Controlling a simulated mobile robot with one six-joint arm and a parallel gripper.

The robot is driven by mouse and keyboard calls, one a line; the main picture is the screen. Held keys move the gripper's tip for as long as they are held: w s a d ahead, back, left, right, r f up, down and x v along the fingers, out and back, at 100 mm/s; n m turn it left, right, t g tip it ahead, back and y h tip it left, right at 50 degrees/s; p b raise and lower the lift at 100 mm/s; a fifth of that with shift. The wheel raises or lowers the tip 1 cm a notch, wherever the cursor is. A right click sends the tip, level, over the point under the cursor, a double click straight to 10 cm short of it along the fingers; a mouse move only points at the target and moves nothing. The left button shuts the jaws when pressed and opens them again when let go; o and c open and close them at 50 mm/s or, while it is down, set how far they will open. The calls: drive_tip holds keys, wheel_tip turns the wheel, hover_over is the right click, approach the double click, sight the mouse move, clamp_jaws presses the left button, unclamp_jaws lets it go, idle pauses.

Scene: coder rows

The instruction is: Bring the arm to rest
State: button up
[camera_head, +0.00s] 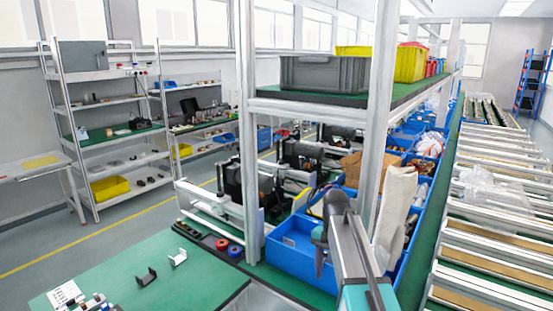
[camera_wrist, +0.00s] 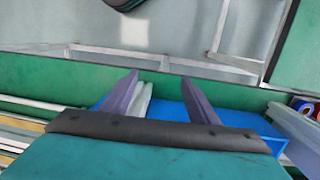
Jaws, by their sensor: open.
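My gripper (camera_wrist: 162,88) shows in the wrist view as two grey-purple fingers spread apart, with nothing held between them. Beyond the fingers are a blue bin (camera_wrist: 172,112) and the green bench edge (camera_wrist: 60,85). In the head view my raised arm stands at the lower middle, in front of the blue bin (camera_head: 290,241).
A metal shelf post (camera_head: 249,150) and an upper shelf with a grey crate (camera_head: 325,74) stand close to my arm. A roller conveyor (camera_head: 500,215) runs along the right.

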drive_tip(key=s+f+g+b, duration=0.1)
drive_tip(key=s+f+b, duration=0.1)
drive_tip(key=s+f, duration=0.65)
drive_tip(key=s+f+g+b, duration=0.2)
drive_tip(key=s+f, duration=0.1)
drive_tip(key=f, duration=1.1)
drive_tip(key=s+f+g+b, duration=0.15)
drive_tip(key=s+f, duration=0.35)
drive_tip(key=f, duration=0.6)
drive_tip(key=s+f+n+b, duration=0.5)
drive_tip(key=s+f+n, duration=0.2)
drive_tip(key=s+f, duration=1.5)
drive_tip(key=shift+s+f+n, duration=0.3)
drive_tip(key=shift+s, duration=0.7)
drive_tip(key=shift+a, duration=0.1)
